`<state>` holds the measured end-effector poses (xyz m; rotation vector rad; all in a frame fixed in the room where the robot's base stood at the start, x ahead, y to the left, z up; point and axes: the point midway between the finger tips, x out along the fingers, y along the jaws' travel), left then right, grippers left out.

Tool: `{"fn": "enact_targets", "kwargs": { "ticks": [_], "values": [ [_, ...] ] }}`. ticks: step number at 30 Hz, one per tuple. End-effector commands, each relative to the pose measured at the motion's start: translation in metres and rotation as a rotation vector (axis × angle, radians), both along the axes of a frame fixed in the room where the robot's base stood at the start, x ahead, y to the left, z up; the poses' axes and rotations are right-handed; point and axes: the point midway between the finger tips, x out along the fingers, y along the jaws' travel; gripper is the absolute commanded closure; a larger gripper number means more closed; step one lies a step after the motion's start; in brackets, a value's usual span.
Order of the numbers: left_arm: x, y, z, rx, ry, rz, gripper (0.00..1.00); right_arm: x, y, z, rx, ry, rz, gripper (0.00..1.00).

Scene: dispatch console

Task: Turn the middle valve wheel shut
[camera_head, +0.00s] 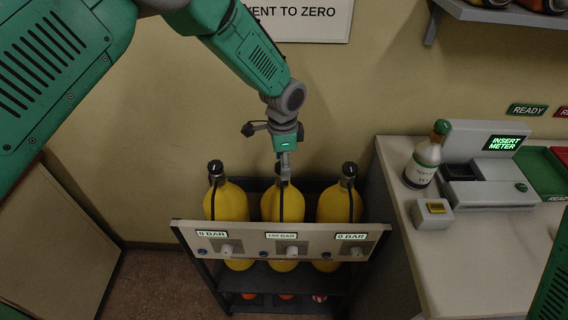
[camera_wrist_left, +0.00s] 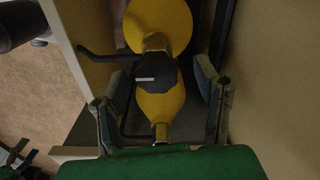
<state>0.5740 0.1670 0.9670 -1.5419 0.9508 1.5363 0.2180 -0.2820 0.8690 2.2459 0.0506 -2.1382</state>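Three yellow cylinders stand side by side in a dark rack in the head view: left (camera_head: 229,203), middle (camera_head: 271,206), right (camera_head: 334,205). My left gripper (camera_head: 284,178) points down over the middle cylinder and largely hides its valve wheel there. In the left wrist view the dark middle valve wheel (camera_wrist_left: 157,76), with a pale mark, shows between the two spread fingers (camera_wrist_left: 163,84). A gap shows on each side, so the gripper appears open and not clamped. The middle display (camera_head: 281,236) shows a non-zero BAR reading, its digits hard to read. My right gripper is out of view.
The left valve wheel (camera_head: 215,167) and right valve wheel (camera_head: 349,168) stand close on either side; both outer displays read 0 BAR. A light front panel (camera_head: 332,239) crosses the rack. A counter (camera_head: 448,266) with a bottle (camera_head: 424,160) is at right. The wall is close behind.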

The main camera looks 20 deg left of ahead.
Motion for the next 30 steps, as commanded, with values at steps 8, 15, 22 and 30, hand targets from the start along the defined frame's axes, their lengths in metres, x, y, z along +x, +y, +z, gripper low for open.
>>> {"fn": "enact_targets", "kwargs": {
  "ticks": [8, 15, 22, 30],
  "values": [
    [-0.001, -0.001, 0.002, 0.0, 0.003, 0.0, 0.44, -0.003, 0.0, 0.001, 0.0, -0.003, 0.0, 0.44],
    [0.0, -0.001, 0.042, -0.001, 0.0, 0.0, 0.44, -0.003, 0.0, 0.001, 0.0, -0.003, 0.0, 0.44],
    [0.0, -0.001, 0.089, 0.0, 0.001, 0.001, 0.44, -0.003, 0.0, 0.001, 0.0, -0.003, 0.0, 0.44],
    [0.0, -0.001, 0.116, 0.0, 0.004, 0.0, 0.44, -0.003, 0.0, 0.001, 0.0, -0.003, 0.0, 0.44]
  ]
}}
